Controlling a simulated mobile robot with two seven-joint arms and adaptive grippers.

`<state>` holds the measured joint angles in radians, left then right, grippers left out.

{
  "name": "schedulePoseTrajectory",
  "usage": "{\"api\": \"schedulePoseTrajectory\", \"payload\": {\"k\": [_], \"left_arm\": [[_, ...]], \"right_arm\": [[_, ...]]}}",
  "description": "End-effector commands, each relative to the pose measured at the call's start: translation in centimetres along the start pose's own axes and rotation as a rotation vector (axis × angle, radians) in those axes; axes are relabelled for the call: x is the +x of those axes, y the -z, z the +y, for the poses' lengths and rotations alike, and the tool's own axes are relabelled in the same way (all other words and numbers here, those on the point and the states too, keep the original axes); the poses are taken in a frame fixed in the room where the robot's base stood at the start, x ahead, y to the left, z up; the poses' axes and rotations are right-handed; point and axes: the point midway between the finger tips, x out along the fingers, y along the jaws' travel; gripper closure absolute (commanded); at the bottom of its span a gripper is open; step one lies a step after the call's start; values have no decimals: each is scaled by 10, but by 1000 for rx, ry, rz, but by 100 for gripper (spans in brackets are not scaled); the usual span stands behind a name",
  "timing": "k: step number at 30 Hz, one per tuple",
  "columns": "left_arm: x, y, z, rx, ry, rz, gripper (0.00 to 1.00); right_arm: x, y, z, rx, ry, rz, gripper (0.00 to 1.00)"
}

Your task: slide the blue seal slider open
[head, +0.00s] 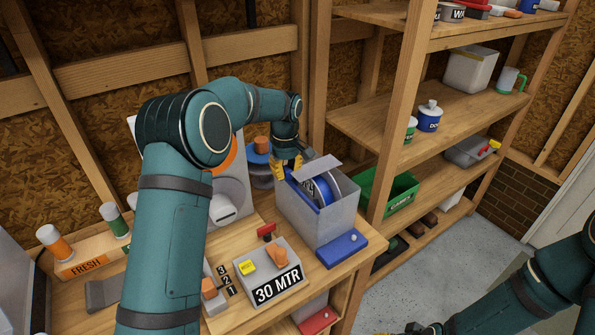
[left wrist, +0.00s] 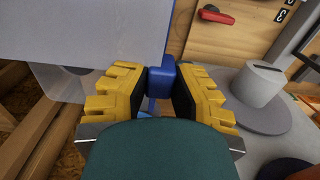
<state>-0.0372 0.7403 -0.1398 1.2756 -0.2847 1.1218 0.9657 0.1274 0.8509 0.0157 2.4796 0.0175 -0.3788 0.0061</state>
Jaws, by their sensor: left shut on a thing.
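My left gripper (head: 285,168) is at the back left corner of a grey open-topped box (head: 328,232). In the left wrist view its yellow fingers (left wrist: 162,95) are shut on a small blue piece (left wrist: 168,72), which appears to be the blue seal slider. The piece sits beside the box's grey wall (left wrist: 100,30). In the head view the gripper mostly hides it. A blue spool (head: 322,186) stands inside the box, under a grey raised flap (head: 317,167). My right gripper (head: 425,329) barely shows at the bottom edge; its jaws cannot be made out.
A blue block (head: 342,248) lies on the bench in front of the box. A wooden shelf post (head: 395,110) rises close on the right. Open floor lies beyond the bench.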

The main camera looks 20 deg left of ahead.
Motion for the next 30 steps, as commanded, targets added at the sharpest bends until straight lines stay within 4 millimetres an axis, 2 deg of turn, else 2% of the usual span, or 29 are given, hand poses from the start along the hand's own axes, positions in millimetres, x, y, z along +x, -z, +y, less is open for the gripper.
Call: {"api": "schedulePoseTrajectory", "payload": {"k": [1, 3, 9, 21, 22, 24, 30], "left_arm": [[-1, 9, -1, -4, 5, -2, 100], [0, 18, -1, -3, 5, -2, 100], [2, 35, -1, -2, 5, -3, 100], [3, 39, -1, -2, 3, 0, 100], [3, 39, -1, -2, 3, 0, 69], [3, 39, -1, -2, 3, 0, 45], [2, 38, 0, -1, 2, -1, 45]], "right_arm": [[-9, 1, -3, 0, 1, 0, 53], [-16, 2, -5, 0, 3, -1, 53], [-26, 3, -8, 0, 5, -2, 53], [-26, 2, -8, 0, 6, -3, 53], [-26, 2, -8, 0, 6, -2, 53], [-26, 2, -8, 0, 6, -3, 53], [-26, 2, -8, 0, 6, -3, 53]]}}
